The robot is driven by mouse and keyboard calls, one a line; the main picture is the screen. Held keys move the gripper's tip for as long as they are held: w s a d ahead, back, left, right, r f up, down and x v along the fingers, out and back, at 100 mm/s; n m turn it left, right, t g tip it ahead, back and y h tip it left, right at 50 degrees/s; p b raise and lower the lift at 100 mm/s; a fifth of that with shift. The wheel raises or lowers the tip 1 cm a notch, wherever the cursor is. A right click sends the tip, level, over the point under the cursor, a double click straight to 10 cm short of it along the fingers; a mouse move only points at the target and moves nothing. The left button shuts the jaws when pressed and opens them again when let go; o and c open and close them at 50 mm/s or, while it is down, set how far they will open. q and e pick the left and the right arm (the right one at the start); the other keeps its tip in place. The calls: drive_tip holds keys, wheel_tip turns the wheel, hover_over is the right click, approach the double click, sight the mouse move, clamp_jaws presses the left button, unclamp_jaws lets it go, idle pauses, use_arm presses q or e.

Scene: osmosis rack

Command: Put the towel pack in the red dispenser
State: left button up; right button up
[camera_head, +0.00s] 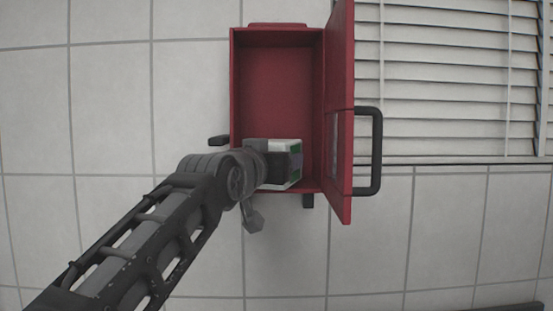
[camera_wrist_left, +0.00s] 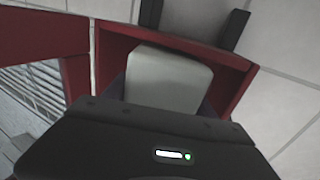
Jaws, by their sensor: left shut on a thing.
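The red dispenser (camera_head: 278,80) is mounted on the tiled wall, with its door (camera_head: 339,80) swung open to the right. The towel pack (camera_head: 284,176) is a white block with green and purple marks, at the bottom of the dispenser's opening. It also shows pale in the left wrist view (camera_wrist_left: 168,82), between the red walls (camera_wrist_left: 232,88). My left gripper (camera_head: 276,165) is shut on the pack at the lower part of the dispenser. The gripper's body hides part of the pack, and I cannot tell whether the pack touches the dispenser's floor. My right gripper is not in view.
The door carries a dark handle (camera_head: 376,150) that sticks out to the right. Window blinds (camera_head: 450,80) fill the upper right. The upper inside of the dispenser is empty. Plain tiled wall (camera_head: 110,100) lies to the left.

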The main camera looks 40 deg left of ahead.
use_arm(q)
drive_tip(key=shift+r+y+p, duration=0.2)
drive_tip(key=shift+y+p, duration=0.1)
drive_tip(key=shift+y, duration=0.2)
drive_tip(key=shift+s+n+g+y, duration=0.1)
drive_tip(key=shift+n+g+y, duration=0.5)
drive_tip(key=shift+n+y, duration=0.2)
drive_tip(key=shift+f+n+g+y+p, duration=0.15)
drive_tip(key=shift+n+g+y+p, duration=0.15)
drive_tip(key=shift+n+g+y, duration=0.7)
drive_tip(key=shift+w+d+y, duration=0.1)
drive_tip(key=shift+w+y, duration=0.1)
drive_tip(key=shift+y, duration=0.4)
drive_tip(key=shift+d, duration=0.1)
drive_tip(key=shift+b, duration=0.45)
drive_tip(key=shift+w+a+f, duration=0.3)
drive_tip(key=shift+w+a, duration=0.05)
